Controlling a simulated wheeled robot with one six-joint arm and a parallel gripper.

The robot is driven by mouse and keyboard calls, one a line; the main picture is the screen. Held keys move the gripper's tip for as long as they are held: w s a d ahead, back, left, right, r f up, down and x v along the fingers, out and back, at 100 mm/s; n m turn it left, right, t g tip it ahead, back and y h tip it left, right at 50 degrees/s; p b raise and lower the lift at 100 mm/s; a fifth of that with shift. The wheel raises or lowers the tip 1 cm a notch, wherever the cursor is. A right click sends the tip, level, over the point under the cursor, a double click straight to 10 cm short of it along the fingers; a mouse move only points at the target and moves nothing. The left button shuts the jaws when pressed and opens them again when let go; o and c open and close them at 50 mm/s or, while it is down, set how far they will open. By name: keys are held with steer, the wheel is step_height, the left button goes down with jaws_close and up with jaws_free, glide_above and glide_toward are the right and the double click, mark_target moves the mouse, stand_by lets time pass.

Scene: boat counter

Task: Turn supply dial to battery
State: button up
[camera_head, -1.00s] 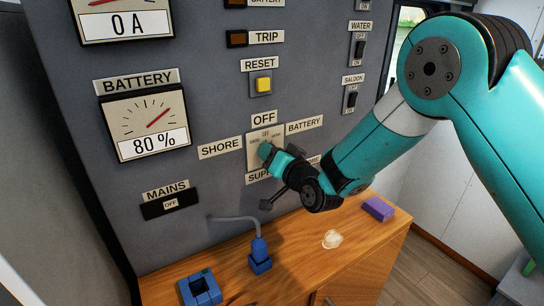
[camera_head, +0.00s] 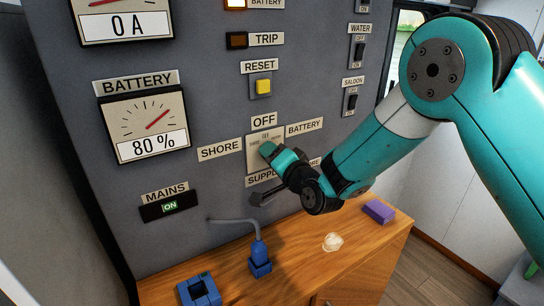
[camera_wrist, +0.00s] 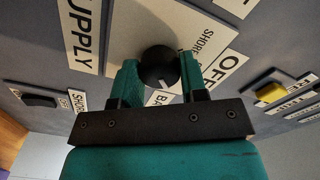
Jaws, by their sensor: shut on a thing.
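The supply dial is a round black knob (camera_wrist: 160,66) on a pale plate (camera_head: 254,160) on the panel. Its white mark points down in the wrist view, towards the partly hidden BATTERY label (camera_wrist: 158,98). My gripper (camera_wrist: 158,75) is shut on the knob, one finger at each side. In the head view my gripper (camera_head: 266,150) covers the knob. The BATTERY label (camera_head: 304,127) is right of the plate, SHORE (camera_head: 220,149) left and OFF (camera_head: 264,121) above. The mains display (camera_head: 169,206) reads ON. A lamp (camera_head: 235,4) beside an upper BATTERY label glows orange.
A yellow reset button (camera_head: 263,86) is above the dial, with switches (camera_head: 358,50) to the right. Below, the wooden counter (camera_head: 330,275) holds a blue plug (camera_head: 260,262), a blue socket (camera_head: 199,291), a pale round thing (camera_head: 332,242) and a purple block (camera_head: 379,211).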

steer(key=o, duration=0.9)
steer(key=shift+b+v, duration=6.05)
steer(key=shift+v, duration=2.75)
